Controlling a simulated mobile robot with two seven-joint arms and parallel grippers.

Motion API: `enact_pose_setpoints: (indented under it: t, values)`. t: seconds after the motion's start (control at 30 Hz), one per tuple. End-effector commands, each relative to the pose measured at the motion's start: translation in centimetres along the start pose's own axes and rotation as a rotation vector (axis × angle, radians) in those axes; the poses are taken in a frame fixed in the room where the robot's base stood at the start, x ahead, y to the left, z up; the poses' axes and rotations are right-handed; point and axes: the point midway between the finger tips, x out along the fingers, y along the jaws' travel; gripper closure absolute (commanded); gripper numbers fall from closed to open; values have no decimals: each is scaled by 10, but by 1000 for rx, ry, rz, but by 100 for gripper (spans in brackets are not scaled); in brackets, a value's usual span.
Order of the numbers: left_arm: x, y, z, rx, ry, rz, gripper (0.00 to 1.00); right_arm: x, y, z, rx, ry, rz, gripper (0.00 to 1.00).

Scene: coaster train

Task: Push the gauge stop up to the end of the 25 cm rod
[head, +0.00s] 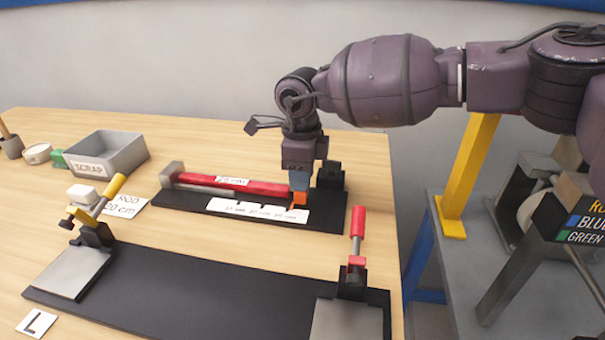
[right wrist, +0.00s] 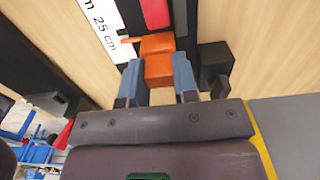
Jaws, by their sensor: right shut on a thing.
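The red rod (head: 235,185) lies along the black gauge base (head: 180,204), with a white label on it and its left end by a grey end block (head: 171,174). The orange gauge stop (head: 300,199) is at the rod's right end. My right gripper (head: 299,184) points down and is shut on the stop. In the right wrist view its blue fingers (right wrist: 158,77) flank the orange stop (right wrist: 158,62), and the red rod end (right wrist: 155,14) is very close to it. I cannot tell whether they touch. My left gripper is not in view.
A black block (head: 330,176) stands just right of the stop. A white scale strip (head: 258,211) lies in front of the rod. Nearer are a black fixture (head: 190,290) with two clamps and a red-handled clamp lever (head: 357,225). A grey scrap bin (head: 108,155) stands back left.

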Motion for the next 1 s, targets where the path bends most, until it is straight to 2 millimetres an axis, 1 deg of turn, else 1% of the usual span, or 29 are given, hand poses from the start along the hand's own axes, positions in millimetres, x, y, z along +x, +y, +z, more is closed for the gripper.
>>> enact_pose_setpoints:
  t: [0.2, 0.47, 0.5, 0.63, 0.9, 1.0]
  values:
    - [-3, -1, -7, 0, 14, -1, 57, -2, 1, 14, 0, -1, -1, 100]
    - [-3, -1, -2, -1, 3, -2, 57, 0, 0, 14, -1, 0, 0, 100]
    - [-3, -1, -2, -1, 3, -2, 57, 0, 0, 14, -1, 0, 0, 66]
    - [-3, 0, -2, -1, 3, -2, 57, 0, 0, 14, -1, 0, 0, 47]
    - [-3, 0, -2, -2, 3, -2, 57, 0, 0, 14, 0, 0, 0, 47]
    - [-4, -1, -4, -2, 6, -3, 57, -6, 0, 14, 0, -1, -2, 47]
